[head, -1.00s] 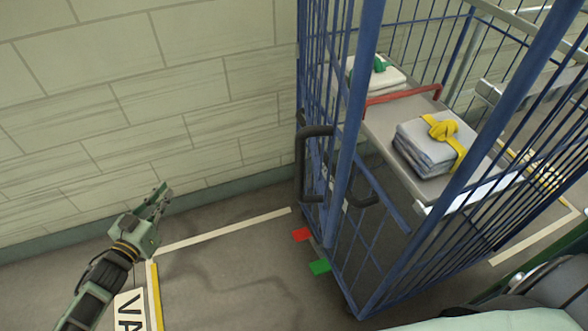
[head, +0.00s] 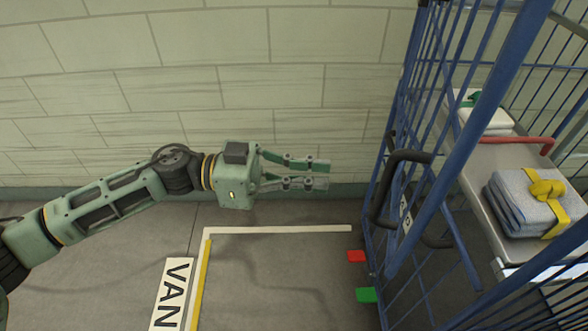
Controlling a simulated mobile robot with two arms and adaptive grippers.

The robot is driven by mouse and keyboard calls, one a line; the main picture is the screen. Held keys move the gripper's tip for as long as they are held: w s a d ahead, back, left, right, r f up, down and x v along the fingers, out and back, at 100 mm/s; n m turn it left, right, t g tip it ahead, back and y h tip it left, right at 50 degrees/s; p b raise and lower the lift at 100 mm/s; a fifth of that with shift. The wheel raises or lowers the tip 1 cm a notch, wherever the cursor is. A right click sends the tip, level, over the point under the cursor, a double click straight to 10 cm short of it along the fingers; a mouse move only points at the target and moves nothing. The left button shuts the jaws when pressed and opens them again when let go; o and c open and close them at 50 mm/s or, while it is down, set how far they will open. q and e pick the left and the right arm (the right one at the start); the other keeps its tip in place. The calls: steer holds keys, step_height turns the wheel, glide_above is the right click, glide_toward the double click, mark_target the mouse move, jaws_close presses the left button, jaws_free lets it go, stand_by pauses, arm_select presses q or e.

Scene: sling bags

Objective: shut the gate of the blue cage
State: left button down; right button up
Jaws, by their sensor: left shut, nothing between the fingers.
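The blue cage (head: 497,93) stands at the right, cut off by the picture edge. Its barred gate (head: 408,120) is on the left side and carries a black handle (head: 384,190). I cannot tell from here how far the gate stands from its frame. My left gripper (head: 325,174) is shut and empty. It points right, in front of the wall and left of the black handle, with a gap between them. My right gripper is not in view.
Inside the cage, a grey shelf (head: 485,160) with a red bar (head: 515,140) holds folded cloths tied with yellow (head: 547,190) and green (head: 470,99). A red tab (head: 356,256) and a green tab (head: 367,295) lie on the floor. A marked bay with a VAN sign (head: 172,292) is clear.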

arm_select(q)
steer(key=d+p, duration=0.2)
steer(key=d, duration=0.6)
steer(key=shift+s, duration=0.3)
steer(key=shift+a, duration=0.1)
